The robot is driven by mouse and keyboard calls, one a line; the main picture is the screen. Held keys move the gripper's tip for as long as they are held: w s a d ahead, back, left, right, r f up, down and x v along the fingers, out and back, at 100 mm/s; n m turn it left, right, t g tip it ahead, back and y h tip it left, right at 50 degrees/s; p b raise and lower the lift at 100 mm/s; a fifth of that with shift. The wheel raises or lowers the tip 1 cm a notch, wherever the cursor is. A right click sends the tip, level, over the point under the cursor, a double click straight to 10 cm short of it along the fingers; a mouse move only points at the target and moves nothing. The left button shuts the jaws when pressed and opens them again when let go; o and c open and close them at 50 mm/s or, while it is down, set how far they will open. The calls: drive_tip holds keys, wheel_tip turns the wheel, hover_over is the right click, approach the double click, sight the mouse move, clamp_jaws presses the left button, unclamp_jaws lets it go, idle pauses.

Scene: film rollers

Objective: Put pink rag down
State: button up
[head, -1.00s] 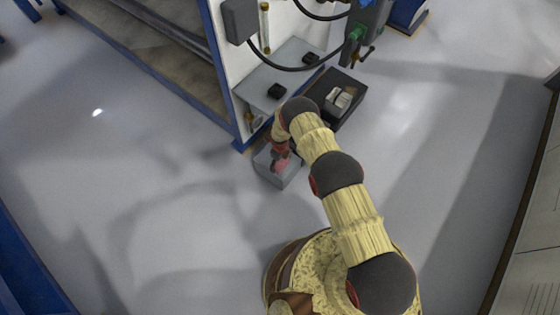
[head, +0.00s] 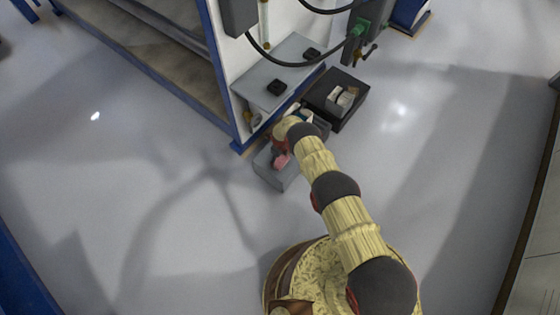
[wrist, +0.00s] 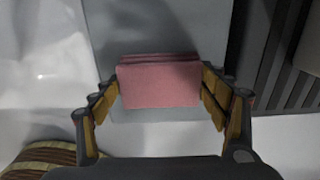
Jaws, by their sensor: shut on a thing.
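The pink rag (wrist: 160,86) is a folded, flat-faced block between the two fingers of my gripper (wrist: 160,95) in the wrist view. The fingers press on its left and right sides. In the head view the rag (head: 281,161) shows as a small pink patch over a grey box (head: 272,177), with my gripper (head: 281,148) just above it and partly hidden by my arm. In the wrist view a grey surface (wrist: 155,30) lies behind the rag. I cannot tell whether the rag touches it.
A black bin (head: 350,112) with small items stands beyond my arm. A grey shelf (head: 290,65) with two black objects juts from the white-and-blue machine (head: 232,60), close to my gripper. The floor to the left (head: 130,190) is clear.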

sight(280, 159)
drive_tip(key=shift+r, duration=0.15)
drive_tip(key=o, duration=1.1)
drive_tip(key=shift+f, duration=0.2)
drive_tip(key=shift+o, duration=0.2)
wheel_tip(280, 159, up, 8)
drive_tip(key=p, duration=0.3)
drive_tip(key=shift+f+p, duration=0.15)
drive_tip(key=shift+p, duration=0.15)
